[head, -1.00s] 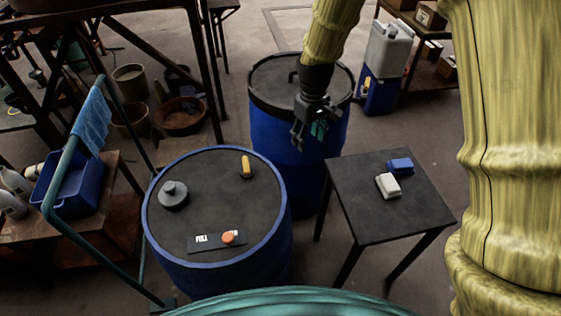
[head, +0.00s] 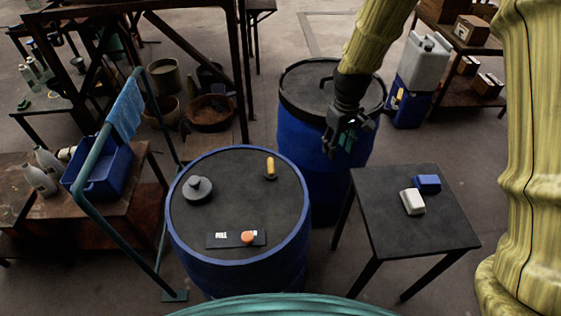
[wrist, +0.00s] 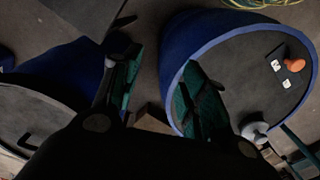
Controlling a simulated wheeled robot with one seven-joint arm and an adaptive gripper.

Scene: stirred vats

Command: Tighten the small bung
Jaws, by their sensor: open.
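The blue drum (head: 240,260) has a dark lid with a blue rim. On the lid are a small black fitting with an upright yellow handle (head: 270,168), which looks like the small bung, and a wider grey round bung (head: 197,190). My gripper (head: 346,146) is open and empty, to the right of this drum, in front of a second drum and apart from the yellow handle. In the wrist view my open gripper (wrist: 160,62) has the drum lid (wrist: 235,75) to its right, with the grey bung (wrist: 255,130) near the lower edge. The yellow handle does not show there.
A dark plate (head: 220,241) with an orange knob (head: 248,237) lies on the lid. The second blue drum (head: 300,150) stands behind. A small table (head: 410,240) with a white and a blue block is at the right. A teal rail (head: 118,235) stands close on the left.

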